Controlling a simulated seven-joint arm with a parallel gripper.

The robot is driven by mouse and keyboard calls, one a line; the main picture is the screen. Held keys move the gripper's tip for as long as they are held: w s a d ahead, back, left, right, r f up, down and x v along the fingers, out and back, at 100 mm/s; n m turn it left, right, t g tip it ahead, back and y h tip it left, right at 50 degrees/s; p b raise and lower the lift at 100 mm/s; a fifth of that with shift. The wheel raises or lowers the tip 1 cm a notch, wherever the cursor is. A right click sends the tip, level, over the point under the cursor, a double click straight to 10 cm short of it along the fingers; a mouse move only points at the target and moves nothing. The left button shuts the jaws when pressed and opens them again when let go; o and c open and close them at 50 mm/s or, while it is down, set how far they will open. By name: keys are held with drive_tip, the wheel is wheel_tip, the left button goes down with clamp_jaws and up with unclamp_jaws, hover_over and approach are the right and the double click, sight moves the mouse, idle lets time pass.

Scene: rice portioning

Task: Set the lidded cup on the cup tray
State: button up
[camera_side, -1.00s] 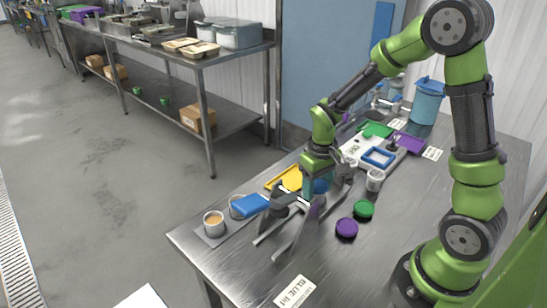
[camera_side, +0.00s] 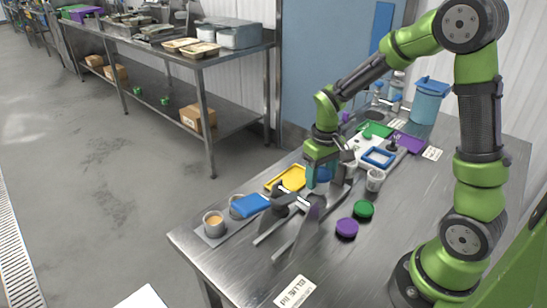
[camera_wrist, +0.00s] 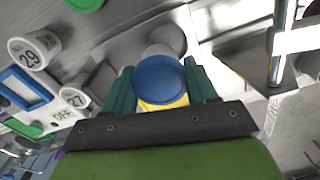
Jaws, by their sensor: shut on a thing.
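My gripper (camera_side: 322,178) is over the middle of the steel table. In the wrist view its two green fingers (camera_wrist: 160,86) are shut on a cup with a round blue lid (camera_wrist: 160,78). The lid faces the camera and hides most of the cup. In the side view the cup is mostly hidden by the fingers and the metal stand in front. A flat grey tray (camera_side: 209,238) at the table's left end bears an open cup with tan contents (camera_side: 213,222) and another cup partly covered by a blue tray; I cannot tell whether this is the cup tray.
A grey metal stand (camera_side: 312,215) rises in front of my gripper. A yellow tray (camera_side: 285,177) lies behind it, and a blue tray (camera_side: 250,206) lies left. A small white cup (camera_side: 375,180) stands right. The front table is mostly clear.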

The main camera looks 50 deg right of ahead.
drive_tip(key=w, duration=0.3)
drive_tip(key=w+d, duration=0.1)
drive_tip(key=w, duration=0.3)
drive_tip(key=w+d+f, duration=0.1)
drive_tip(key=w, duration=0.3)
drive_tip(key=shift+w+d+f, duration=0.1)
drive_tip(key=shift+w, duration=0.1)
drive_tip(key=shift+s+f, duration=0.1)
drive_tip(key=shift+f, duration=1.6)
drive_tip(key=shift+f, duration=0.2)
drive_tip(key=o, duration=1.1)
drive_tip(key=shift+r, duration=0.15)
